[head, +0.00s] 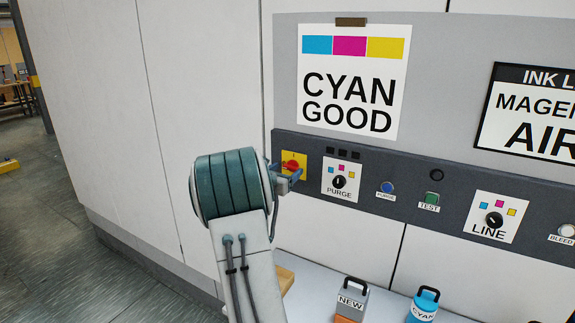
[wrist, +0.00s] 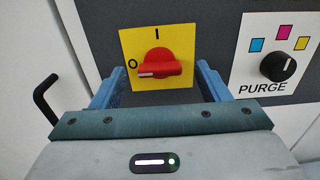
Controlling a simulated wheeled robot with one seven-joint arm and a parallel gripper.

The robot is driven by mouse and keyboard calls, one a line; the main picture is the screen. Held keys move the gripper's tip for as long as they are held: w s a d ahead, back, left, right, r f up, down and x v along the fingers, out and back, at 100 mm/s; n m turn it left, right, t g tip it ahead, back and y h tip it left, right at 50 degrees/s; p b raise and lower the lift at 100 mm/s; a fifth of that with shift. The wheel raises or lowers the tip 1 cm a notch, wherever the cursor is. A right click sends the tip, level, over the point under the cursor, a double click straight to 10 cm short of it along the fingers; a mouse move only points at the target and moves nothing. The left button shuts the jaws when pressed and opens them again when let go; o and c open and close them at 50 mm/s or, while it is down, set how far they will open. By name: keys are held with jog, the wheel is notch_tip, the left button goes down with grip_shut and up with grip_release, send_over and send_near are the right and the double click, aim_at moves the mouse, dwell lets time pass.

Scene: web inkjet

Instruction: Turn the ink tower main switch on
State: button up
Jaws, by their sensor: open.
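The main switch is a red rotary knob (wrist: 160,64) on a yellow plate (wrist: 178,38) marked I at the top and O at the left. The knob lies horizontal, its white mark pointing left to O. In the head view the red knob (head: 292,167) shows beside my gripper, partly covered by it. My gripper (wrist: 162,86) is open, with one blue finger on each side of the knob in the wrist view. I cannot tell whether either finger touches the knob. My gripper's fingers also show in the head view (head: 288,180).
Right of the switch are a PURGE selector (head: 339,182), a blue PURGE button (head: 387,187), a green TEST button (head: 432,199) and a LINE selector (head: 494,220). A NEW container (head: 351,300) and a CYAN bottle (head: 424,306) stand below the panel. A black handle (wrist: 45,98) is at left.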

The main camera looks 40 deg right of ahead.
jog(key=shift+x, duration=1.05)
